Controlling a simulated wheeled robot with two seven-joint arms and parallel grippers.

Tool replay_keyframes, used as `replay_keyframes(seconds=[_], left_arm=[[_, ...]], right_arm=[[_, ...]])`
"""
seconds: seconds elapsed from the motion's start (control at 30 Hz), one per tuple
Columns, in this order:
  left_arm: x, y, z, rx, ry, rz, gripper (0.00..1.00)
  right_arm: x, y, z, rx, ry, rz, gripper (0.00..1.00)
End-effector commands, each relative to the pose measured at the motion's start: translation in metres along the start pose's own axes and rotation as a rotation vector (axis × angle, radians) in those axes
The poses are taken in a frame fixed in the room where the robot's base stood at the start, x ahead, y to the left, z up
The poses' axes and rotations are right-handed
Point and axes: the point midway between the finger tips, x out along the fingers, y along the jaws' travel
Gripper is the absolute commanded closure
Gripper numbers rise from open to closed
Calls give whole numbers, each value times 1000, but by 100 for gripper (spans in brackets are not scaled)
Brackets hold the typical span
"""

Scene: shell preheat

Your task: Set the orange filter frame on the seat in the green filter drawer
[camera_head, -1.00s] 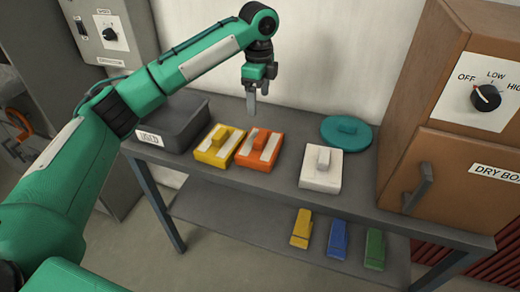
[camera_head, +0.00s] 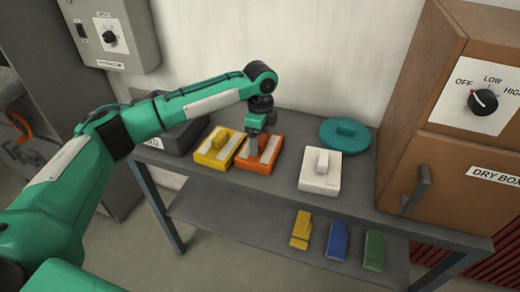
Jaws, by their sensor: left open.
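The orange filter frame (camera_head: 270,163) lies on the grey table top, close to the right of a yellow frame (camera_head: 212,157). My left gripper (camera_head: 257,150) points down over the orange frame, with its fingers at the raised grip in the frame's middle. The gripper is open. The fingers hide most of that grip, and I cannot tell whether they touch it. I see no green filter drawer or seat in this view. My right gripper is out of view.
A white frame (camera_head: 321,171) and a round teal lid (camera_head: 345,134) stand further right. A dark grey bin (camera_head: 176,138) is at the left, partly behind my arm. A brown dry box (camera_head: 450,180) bounds the right. Coloured clips lie on the lower shelf (camera_head: 230,215).

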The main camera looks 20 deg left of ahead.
Motion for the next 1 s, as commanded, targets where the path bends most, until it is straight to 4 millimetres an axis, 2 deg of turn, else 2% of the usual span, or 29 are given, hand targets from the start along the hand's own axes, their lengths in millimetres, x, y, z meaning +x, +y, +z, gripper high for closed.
replay_keyframes(seconds=[0.17, 0.57, 0.83, 1.0], left_arm=[[0, 0, 0, 0, 0, 0, 20], [-1, 0, 0, 0, 0, -1, 99], [-3, 0, 0, 0, 0, -2, 100], [-16, -1, 0, 0, 1, -3, 100]], right_arm=[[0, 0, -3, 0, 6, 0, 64], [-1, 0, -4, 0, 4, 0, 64], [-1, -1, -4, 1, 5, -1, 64], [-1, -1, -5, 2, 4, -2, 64]])
